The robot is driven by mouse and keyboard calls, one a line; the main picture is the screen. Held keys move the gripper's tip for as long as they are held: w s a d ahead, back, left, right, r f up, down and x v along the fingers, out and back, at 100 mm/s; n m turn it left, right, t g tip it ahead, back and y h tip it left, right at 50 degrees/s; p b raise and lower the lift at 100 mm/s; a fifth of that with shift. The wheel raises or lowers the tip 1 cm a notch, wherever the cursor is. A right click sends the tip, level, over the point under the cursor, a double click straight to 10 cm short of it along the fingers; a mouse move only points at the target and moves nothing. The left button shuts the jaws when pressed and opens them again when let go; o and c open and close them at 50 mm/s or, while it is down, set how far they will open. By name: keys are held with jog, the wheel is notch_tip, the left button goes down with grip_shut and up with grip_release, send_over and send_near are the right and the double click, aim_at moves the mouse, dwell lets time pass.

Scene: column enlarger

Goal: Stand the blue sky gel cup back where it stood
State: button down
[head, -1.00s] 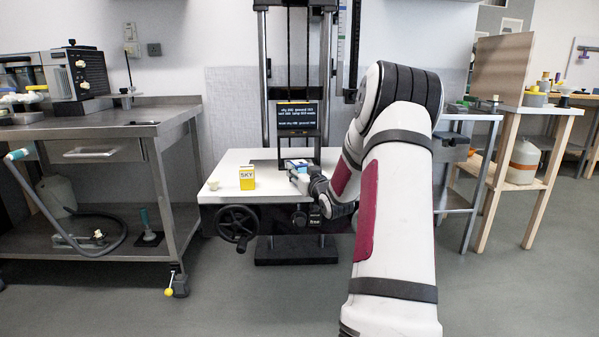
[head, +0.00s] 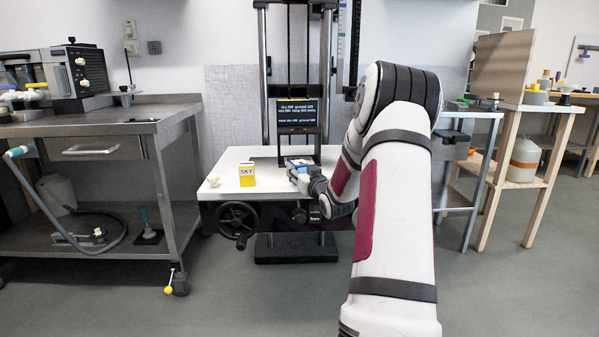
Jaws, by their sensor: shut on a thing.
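My gripper (head: 297,169) is over the back right part of the white table (head: 228,163), in front of the column. It is shut on a small bluish thing (head: 299,162), which looks like the blue sky gel cup. The jaws and my wrist hide most of it. I cannot tell whether its base touches the table. A yellow block with a white SKY label (head: 247,175) stands on the table to the left of my gripper, apart from it.
A dark display with text (head: 297,115) hangs on the column behind my gripper. A small cream-coloured piece (head: 213,181) is at the table's left front corner. A handwheel (head: 237,220) sits under the front edge. The tabletop between the SKY block and my gripper is clear.

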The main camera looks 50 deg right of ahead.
jog(key=c, duration=0.9)
grip_release()
jog(key=shift+c, duration=0.2)
jog(key=shift+s, duration=0.15)
jog(key=shift+b+v, duration=0.85)
jog(key=shift+v, duration=3)
jog(key=shift+s+a, duration=0.1)
jog(key=shift+a, duration=0.05)
jog(key=v, duration=1.1)
jog(key=shift+s+a, duration=0.2)
jog(key=shift+s, duration=0.15)
